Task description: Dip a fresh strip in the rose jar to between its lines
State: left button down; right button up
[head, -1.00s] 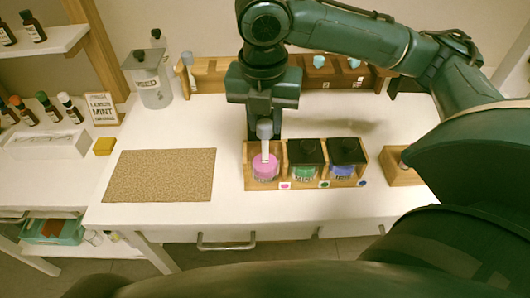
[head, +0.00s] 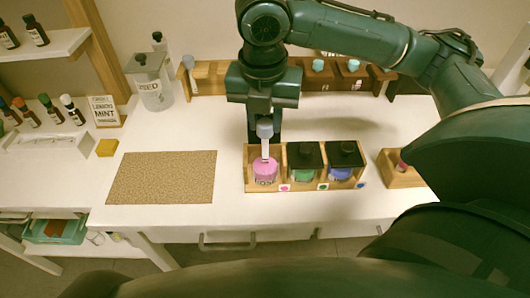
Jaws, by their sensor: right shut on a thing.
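My right gripper (head: 264,124) points down over the wooden rack and is shut on a strip (head: 265,148) with a grey upper end and a white lower part. The strip hangs upright at the open pink jar (head: 265,173), the left one in the rack (head: 249,184). Its lower end meets the jar's mouth in the picture. I cannot tell how deep it reaches, and its lines are too small to make out. The jar's label is unreadable. My left gripper is out of view.
Green (head: 304,174) and blue (head: 342,173) jars with black lids stand right of the pink jar. A small wooden holder (head: 405,179) is farther right, partly behind my arm. A brown mat (head: 160,178) lies left. A lidded container (head: 154,88) stands at the back.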

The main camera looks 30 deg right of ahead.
jog(key=shift+r+p, duration=0.95)
jog(key=shift+r, duration=0.1)
jog(key=shift+r+p, duration=0.9)
jog(key=shift+r, duration=0.35)
jog(key=shift+f, duration=0.1)
